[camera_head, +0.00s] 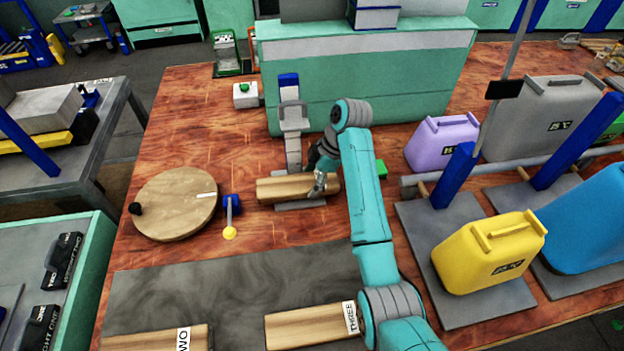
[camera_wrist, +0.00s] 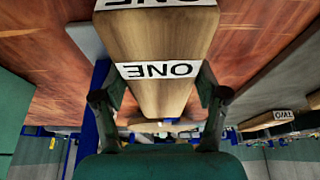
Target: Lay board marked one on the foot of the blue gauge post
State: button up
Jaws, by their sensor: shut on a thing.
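The board marked one (camera_head: 280,190) is a thick wooden board, lying roughly level across the grey foot (camera_head: 306,205) of the gauge post. In the wrist view its ONE labels show on the board (camera_wrist: 158,92). The gauge post (camera_head: 291,125) is grey with a blue top and stands just behind the board. My gripper (camera_head: 322,178) is shut on the board near its right end; its fingers (camera_wrist: 160,92) flank the board in the wrist view. Part of the foot shows in front of the board. I cannot tell whether the board's underside touches the foot.
A round wooden disc (camera_head: 175,203) and a blue lever with a yellow knob (camera_head: 230,232) are to the left. Boards marked two (camera_head: 150,340) and three (camera_head: 305,327) lie on the dark mat (camera_head: 220,285). A yellow can (camera_head: 480,255) and other cans stand right.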

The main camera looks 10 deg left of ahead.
jog(key=shift+f, duration=0.35)
jog(key=o, duration=1.4)
jog(key=shift+r, duration=0.45)
